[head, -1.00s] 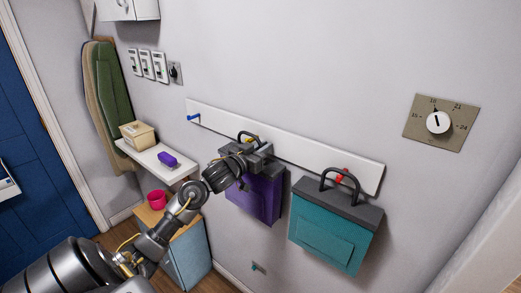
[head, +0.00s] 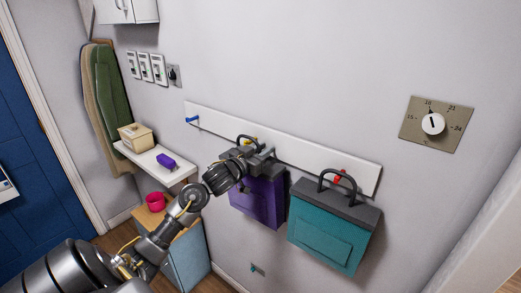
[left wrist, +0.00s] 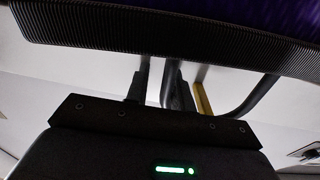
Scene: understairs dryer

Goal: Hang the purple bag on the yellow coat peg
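The purple bag (head: 257,202) is upright against the wall below the white peg board (head: 310,154). Its dark handle (head: 243,138) stands up by the yellow coat peg (head: 254,141). My left gripper (head: 263,157) is at the bag's top edge. One leg of the dark handle passes beside the right finger. The yellow peg (left wrist: 202,98) is just right of it, by the handle loop (left wrist: 250,96). I cannot tell whether the peg bears the bag. My right gripper is out of view.
A teal bag (head: 330,238) hangs by the red peg (head: 339,176), close right of the purple bag. A blue peg (head: 192,119) at the board's left end is bare. A shelf (head: 155,160) with a box (head: 137,136) is at left. A dial (head: 433,124) is at right.

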